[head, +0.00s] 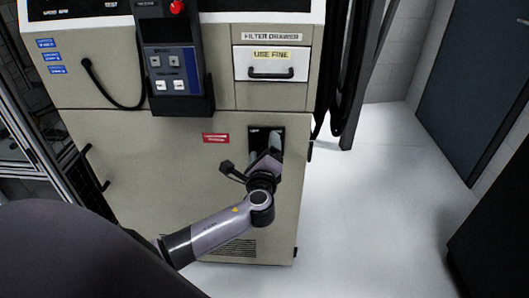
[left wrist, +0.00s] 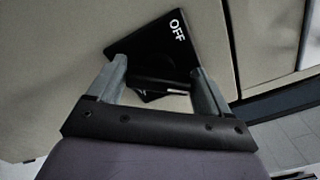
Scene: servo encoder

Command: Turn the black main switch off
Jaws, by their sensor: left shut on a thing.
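The black main switch sits on the front panel of the beige cabinet; its black plate (head: 265,130) shows above my gripper in the head view. In the left wrist view the plate (left wrist: 145,45) carries a white "OFF" label, and the dark switch handle (left wrist: 160,86) lies between my fingers. My left gripper (head: 263,143) reaches the switch from the front and is shut on the handle. It also shows in the left wrist view (left wrist: 160,68), one finger on each side. The fingers and wrist hide much of the switch in the head view. My right gripper is not in view.
A red label (head: 215,138) is left of the switch. Above are a drawer (head: 270,73) marked "USE FINE" and a hanging control pendant (head: 175,75) with a black cable. Dark hoses (head: 338,70) hang at the cabinet's right side. The floor (head: 370,200) to the right is clear.

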